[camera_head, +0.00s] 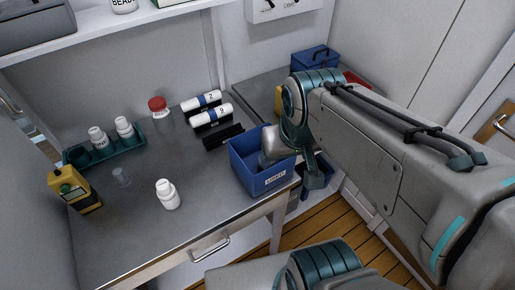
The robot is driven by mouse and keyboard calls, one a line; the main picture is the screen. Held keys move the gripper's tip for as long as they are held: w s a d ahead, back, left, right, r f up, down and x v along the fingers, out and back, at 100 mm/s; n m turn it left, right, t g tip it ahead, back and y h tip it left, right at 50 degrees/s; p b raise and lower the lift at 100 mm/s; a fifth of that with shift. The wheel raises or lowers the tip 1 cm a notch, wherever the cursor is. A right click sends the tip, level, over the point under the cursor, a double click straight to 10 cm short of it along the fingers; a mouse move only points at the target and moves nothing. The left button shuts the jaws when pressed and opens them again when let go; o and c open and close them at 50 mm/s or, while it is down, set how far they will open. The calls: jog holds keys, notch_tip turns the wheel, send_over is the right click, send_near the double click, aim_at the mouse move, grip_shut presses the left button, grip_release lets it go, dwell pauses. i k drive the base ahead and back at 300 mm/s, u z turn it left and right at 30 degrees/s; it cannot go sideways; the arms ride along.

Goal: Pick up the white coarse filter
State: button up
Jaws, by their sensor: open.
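Two white cylinders with blue bands lie on black holders at the back of the grey workbench. One is marked 2 (207,99) and the nearer one seems to be marked 9 (217,114). No label reading "coarse filter" is legible, so I cannot tell whether either is the white coarse filter. My gripper (264,160) is at the blue bin (264,182), to the right of and nearer than the cylinders. It is open, and its fingers are small and partly hidden by the bin and my wrist. No held object shows.
A third black holder (223,137) looks empty.

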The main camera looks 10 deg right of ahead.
aim_at(166, 193)
jog(key=u, duration=1.45)
jog(key=i, duration=0.2)
jog(key=u, duration=0.3)
